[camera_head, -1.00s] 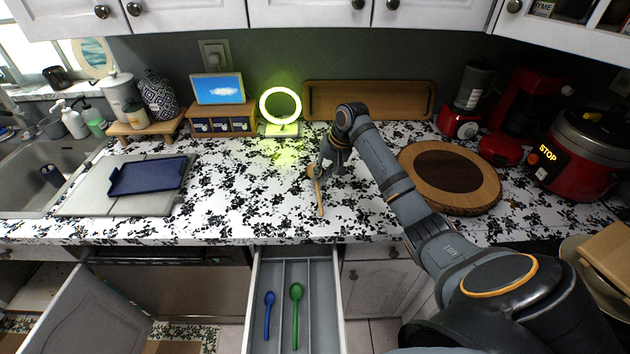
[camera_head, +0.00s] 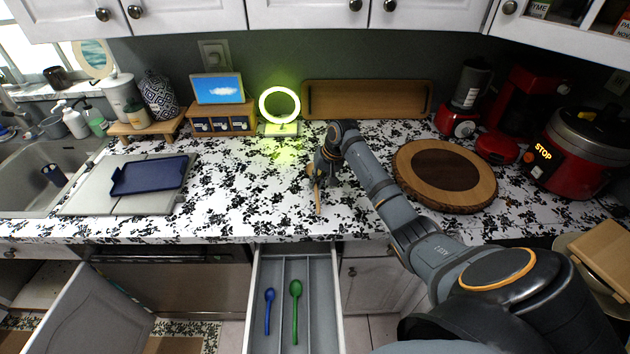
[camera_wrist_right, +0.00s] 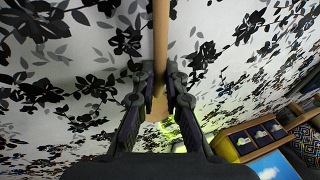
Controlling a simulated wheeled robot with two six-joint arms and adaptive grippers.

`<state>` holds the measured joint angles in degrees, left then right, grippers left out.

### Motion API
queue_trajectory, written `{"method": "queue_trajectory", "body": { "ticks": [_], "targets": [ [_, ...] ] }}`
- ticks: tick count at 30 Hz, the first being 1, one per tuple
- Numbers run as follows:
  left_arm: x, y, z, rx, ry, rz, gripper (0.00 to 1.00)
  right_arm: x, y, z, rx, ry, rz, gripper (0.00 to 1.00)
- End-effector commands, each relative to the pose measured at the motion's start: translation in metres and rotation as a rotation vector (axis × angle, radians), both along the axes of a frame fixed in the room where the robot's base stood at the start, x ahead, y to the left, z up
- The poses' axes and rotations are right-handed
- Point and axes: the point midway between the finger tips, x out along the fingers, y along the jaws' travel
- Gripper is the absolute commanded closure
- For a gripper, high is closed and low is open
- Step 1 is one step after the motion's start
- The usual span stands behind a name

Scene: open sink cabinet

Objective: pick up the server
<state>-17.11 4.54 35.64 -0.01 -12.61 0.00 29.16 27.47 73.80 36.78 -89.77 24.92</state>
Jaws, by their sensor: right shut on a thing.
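The server is a light wooden utensil (camera_head: 318,198) on the patterned counter, its thin handle pointing towards the front edge. Its handle also shows in the right wrist view (camera_wrist_right: 161,40), running up between the fingers, with its wider end (camera_wrist_right: 158,108) lower down. My right gripper (camera_head: 319,178) is at the far part of the utensil. In the right wrist view its two fingers (camera_wrist_right: 160,85) close on the handle from both sides. The gripper hides part of the utensil's head in the head view. I cannot tell whether it is clear of the counter. My left gripper is not in view.
An open drawer (camera_head: 259,325) below holds a blue spoon (camera_head: 268,310) and a green spoon (camera_head: 295,310). A round wooden board (camera_head: 480,185) lies to the right. A blue tray (camera_head: 150,175) lies left. A glowing ring lamp (camera_head: 264,110) stands behind. Counter left of the gripper is clear.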

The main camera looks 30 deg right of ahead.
Motion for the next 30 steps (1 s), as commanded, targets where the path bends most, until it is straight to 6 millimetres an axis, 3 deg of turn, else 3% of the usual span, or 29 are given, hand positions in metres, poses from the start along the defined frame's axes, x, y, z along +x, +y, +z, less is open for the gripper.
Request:
{"method": "queue_trajectory", "body": {
  "ticks": [7,12,19,27,30],
  "targets": [
    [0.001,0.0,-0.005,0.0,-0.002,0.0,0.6,0.0,0.0,0.006,0.0,-0.002,0.0,1.0],
    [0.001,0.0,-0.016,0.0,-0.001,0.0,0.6,-0.001,0.001,0.033,-0.002,-0.004,0.001,1.0],
    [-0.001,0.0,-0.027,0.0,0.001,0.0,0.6,-0.04,0.036,0.092,-0.005,-0.006,0.004,1.0],
    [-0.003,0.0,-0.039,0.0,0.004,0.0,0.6,-0.089,0.081,0.119,-0.001,-0.001,0.003,1.0],
    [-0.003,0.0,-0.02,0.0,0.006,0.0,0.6,-0.098,0.09,0.131,-0.001,0.003,0.001,1.0]
  ]
}}
